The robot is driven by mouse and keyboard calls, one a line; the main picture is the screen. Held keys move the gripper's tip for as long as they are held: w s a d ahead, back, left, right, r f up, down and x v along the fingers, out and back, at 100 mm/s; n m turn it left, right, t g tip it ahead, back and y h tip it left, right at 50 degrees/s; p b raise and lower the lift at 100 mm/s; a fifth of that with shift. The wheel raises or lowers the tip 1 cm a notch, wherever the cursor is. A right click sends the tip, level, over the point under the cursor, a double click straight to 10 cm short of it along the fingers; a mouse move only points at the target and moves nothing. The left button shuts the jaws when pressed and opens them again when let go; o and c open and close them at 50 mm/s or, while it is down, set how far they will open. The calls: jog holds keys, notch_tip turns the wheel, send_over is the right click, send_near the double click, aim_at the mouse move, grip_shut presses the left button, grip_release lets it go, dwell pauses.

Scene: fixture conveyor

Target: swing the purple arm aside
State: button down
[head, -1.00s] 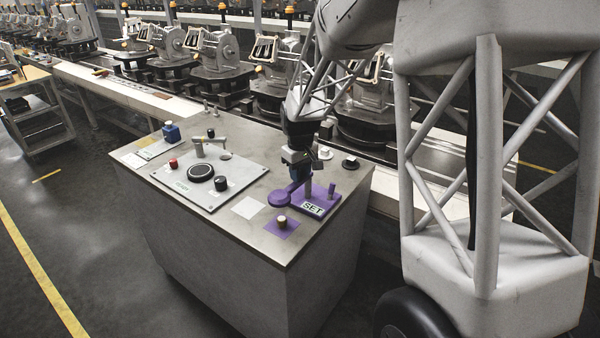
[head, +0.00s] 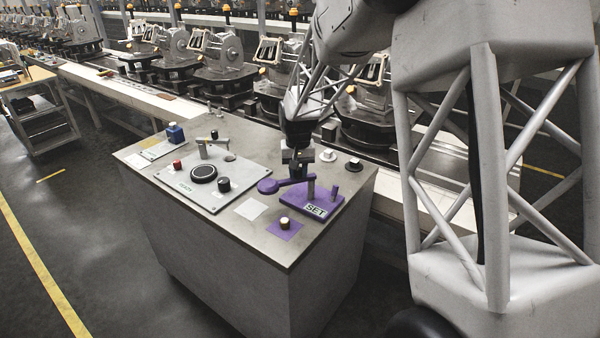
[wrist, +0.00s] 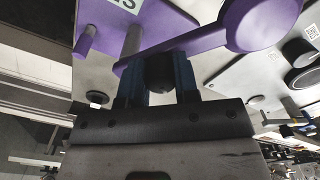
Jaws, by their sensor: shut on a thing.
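The purple arm (head: 268,187) is a flat bar with a round disc at its left end. It sits beside a grey post on the purple base (head: 318,208) marked SET. The exact contact is partly hidden. The purple square pad (head: 275,231) with a pale-topped knob (head: 285,223) lies in front, with the disc off it, behind and left.
A light panel (head: 220,201) with a black dial, a red button and a grey handle lies to the left. Black and white knobs (head: 354,164) stand behind right. The conveyor runs behind the bench.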

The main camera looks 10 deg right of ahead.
jog(key=w+m, duration=0.1)
jog(key=m, duration=0.2)
jog(key=w+m, duration=0.1)
jog(key=m, duration=0.3)
jog(key=w+d+m, duration=0.1)
jog(key=w+m, duration=0.1)
jog(key=m, duration=0.2)
jog(key=shift+w, duration=0.1)
dwell(0.3)
jog(key=c, duration=0.9)
grip_release()
jog(key=shift+o, duration=0.2)
jog(key=shift+r, duration=0.1)
notch_tip(320, 180, up, 8)
jog(key=shift+f, duration=0.2)
